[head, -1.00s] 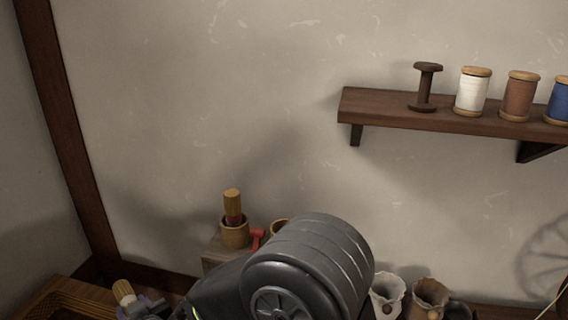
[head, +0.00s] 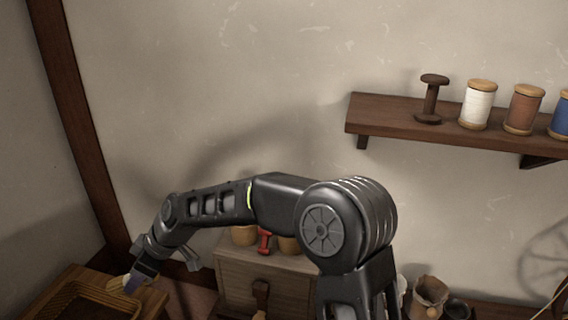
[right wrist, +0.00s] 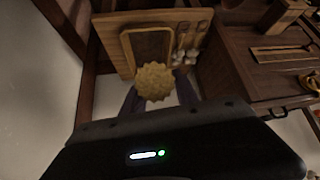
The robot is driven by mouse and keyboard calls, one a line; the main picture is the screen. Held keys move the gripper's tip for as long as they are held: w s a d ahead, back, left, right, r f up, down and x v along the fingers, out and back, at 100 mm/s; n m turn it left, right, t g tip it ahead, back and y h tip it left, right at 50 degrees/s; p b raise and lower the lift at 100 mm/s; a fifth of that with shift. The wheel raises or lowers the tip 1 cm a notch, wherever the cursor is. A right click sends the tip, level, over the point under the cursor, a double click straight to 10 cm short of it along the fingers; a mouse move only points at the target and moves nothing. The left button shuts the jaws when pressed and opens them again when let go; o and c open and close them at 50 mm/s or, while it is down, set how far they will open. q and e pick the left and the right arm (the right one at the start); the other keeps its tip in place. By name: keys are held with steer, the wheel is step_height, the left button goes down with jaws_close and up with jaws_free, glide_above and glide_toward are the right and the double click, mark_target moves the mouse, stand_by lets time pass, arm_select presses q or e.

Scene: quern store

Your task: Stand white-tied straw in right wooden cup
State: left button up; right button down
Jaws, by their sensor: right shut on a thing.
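My right arm crosses the head view, and its gripper (head: 134,284) is low at the left, above the tray area. It is shut on a straw bundle (head: 116,283). In the right wrist view the bundle's round, ragged end (right wrist: 155,82) shows between the two fingers (right wrist: 158,98); its tie cannot be made out. The right wooden cup (head: 289,245) stands on a wooden chest, partly behind my arm, well to the right of the gripper. The left wooden cup (head: 244,236) stands beside it, its top hidden by my arm. My left gripper is not in view.
A red object (head: 264,242) is between the cups on the chest (head: 270,275). A wall shelf (head: 390,117) holds spools.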

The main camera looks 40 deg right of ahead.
steer(key=s+d+r+n+h+p, duration=0.3)
steer(key=d+r+n, duration=0.2)
steer(key=d, duration=0.7)
steer(key=s+d+r+n+g+h+p, duration=0.1)
steer(key=s+d+r+n+h+p, duration=0.2)
steer(key=d+r+n, duration=0.2)
steer(key=s+d+r+n+g+h+p, duration=0.1)
steer(key=s+d+r+n+h+p, duration=0.2)
steer(key=d+r, duration=0.6)
steer(key=d+n, duration=0.2)
steer(key=d, duration=0.8)
steer(key=shift+s+d+r+n+h+p, duration=0.15)
steer(key=shift+s+d+n+h+p, duration=0.1)
steer(key=shift+d+n+h+p, duration=0.1)
steer(key=shift+f, duration=0.25)
step_height(320, 180, down, 11)
steer(key=b, duration=0.7)
